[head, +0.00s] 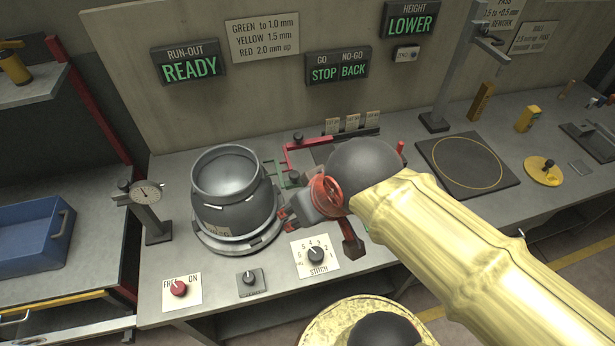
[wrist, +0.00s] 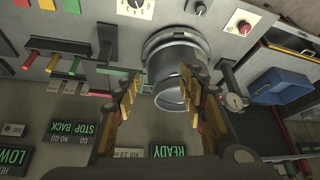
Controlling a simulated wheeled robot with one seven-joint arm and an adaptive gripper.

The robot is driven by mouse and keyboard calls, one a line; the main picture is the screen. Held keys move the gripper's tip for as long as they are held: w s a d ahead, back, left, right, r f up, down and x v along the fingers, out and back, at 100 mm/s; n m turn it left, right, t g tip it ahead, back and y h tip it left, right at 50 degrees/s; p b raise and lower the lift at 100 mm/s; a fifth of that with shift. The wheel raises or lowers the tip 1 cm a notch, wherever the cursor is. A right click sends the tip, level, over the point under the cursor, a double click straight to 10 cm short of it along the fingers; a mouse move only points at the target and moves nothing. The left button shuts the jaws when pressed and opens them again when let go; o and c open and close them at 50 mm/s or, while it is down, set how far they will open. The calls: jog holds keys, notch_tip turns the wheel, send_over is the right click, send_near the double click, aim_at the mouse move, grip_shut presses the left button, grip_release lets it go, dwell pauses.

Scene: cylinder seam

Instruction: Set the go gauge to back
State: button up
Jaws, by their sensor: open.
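In the head view a green bracket-like part (head: 275,172), which may be the go gauge, stands just right of the grey cylinder (head: 232,185), partly hidden by my arm. A red bar (head: 308,143) with a dark knob is behind it. The sign (head: 338,66) reads STOP under GO and BACK under NO-GO. My gripper (head: 290,212) is beside the cylinder's right side. In the wrist view my gripper (wrist: 160,85) is open, with the cylinder (wrist: 172,80) beyond the fingers and a green bar (wrist: 118,70) near the left finger. I cannot tell any contact.
A dial indicator (head: 145,192) stands left of the cylinder. The red FREE/ON knob (head: 179,289), a dark knob (head: 248,279) and the STITCH dial (head: 316,255) line the front. A black plate (head: 467,165) lies at right. Other signs read READY (head: 190,66) and LOWER (head: 409,20).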

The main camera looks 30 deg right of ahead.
jog(key=n+g+p, duration=0.5)
jog(key=g+p, duration=0.1)
jog(key=p, duration=0.9)
send_over(294, 174)
notch_tip(294, 174, down, 6)
jog(key=shift+w+d+f, duration=0.1)
jog(key=shift+w+f, duration=0.05)
jog(key=shift+s+n, duration=0.2)
jog(key=shift+n, duration=0.1)
jog(key=shift+f, duration=0.2)
jog(key=shift+w+f, duration=0.1)
jog(key=shift+f, duration=3.5)
